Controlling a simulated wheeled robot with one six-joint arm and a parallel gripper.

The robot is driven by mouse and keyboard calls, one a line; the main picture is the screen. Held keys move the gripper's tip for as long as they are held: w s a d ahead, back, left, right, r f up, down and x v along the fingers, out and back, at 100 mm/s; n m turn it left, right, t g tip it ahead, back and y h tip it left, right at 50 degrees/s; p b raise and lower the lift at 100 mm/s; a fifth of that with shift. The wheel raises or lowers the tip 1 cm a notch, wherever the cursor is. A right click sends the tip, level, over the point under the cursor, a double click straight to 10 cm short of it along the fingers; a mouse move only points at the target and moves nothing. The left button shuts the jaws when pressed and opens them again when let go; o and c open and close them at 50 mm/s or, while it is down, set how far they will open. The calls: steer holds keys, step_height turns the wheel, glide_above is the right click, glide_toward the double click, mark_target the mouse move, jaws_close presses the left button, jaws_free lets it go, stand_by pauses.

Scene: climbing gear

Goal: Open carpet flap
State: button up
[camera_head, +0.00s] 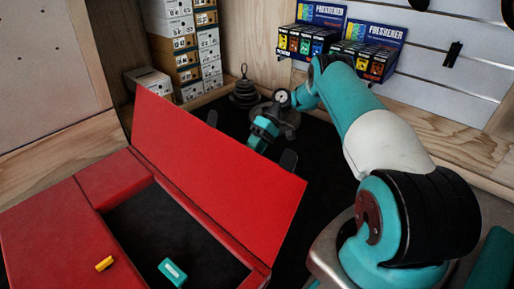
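The red carpet flap (212,165) stands raised and tilted along the far right side of a dark opening (165,225) in the red carpet (45,230). My arm reaches around from the right to behind the flap. My gripper (262,135) is just beyond the flap's upper edge, and its lower part is hidden by the flap. Two dark tabs (288,161) show behind that edge; I cannot tell whether they are my fingers or whether they touch the flap.
A dark stacked object (243,92) stands behind my gripper. Stacked boxes (182,45) stand at the back, and freshener displays (367,50) hang on the slatted wall.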

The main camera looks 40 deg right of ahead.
step_height(320, 180, up, 18)
steer(key=d+p, duration=0.1)
steer(key=p, duration=0.9)
steer(key=shift+f, duration=0.25)
